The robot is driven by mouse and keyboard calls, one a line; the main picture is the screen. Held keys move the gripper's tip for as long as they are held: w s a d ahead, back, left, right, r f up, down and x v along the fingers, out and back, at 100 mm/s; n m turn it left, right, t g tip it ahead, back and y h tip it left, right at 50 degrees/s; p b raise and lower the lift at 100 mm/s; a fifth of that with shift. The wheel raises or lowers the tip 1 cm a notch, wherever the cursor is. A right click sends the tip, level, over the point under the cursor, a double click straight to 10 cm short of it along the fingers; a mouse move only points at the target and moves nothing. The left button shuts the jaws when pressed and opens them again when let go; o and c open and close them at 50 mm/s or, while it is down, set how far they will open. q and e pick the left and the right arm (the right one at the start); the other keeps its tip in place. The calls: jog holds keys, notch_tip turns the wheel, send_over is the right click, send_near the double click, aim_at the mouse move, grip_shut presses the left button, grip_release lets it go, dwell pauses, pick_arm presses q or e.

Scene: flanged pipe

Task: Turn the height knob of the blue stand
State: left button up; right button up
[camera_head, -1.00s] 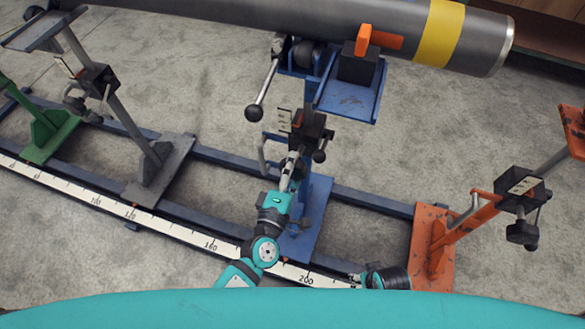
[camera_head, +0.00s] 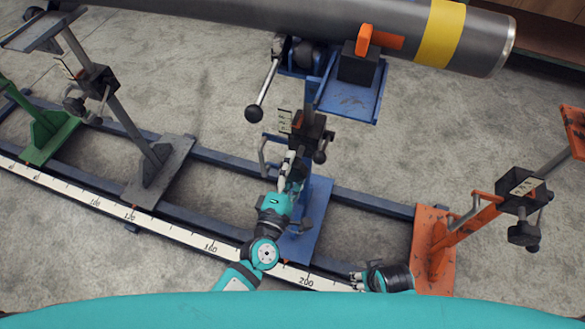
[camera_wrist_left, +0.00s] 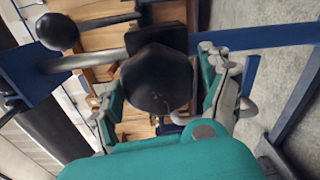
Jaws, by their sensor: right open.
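The blue stand (camera_head: 306,226) stands on the rail, with its post and black clamp block in the middle of the head view. My left gripper (camera_head: 289,168) is at the front of that block and hides the height knob there. In the left wrist view the black height knob (camera_wrist_left: 157,80) lies between the two fingers of my left gripper (camera_wrist_left: 163,95), one on each side and close against it. A smaller black knob (camera_head: 319,157) shows at the block's right. My right gripper (camera_head: 362,280) is low in the head view, open and empty, near the rail's scale.
A grey pipe (camera_head: 270,17) with a yellow band lies across the top. A ball-ended lever (camera_head: 262,92) hangs beside the blue stand's upper part. A grey stand (camera_head: 158,172) is at left, an orange stand (camera_head: 435,250) at right. Bare rail lies between the stands.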

pick_arm(q)
jog(key=shift+o, duration=0.5)
jog(key=v, duration=1.2)
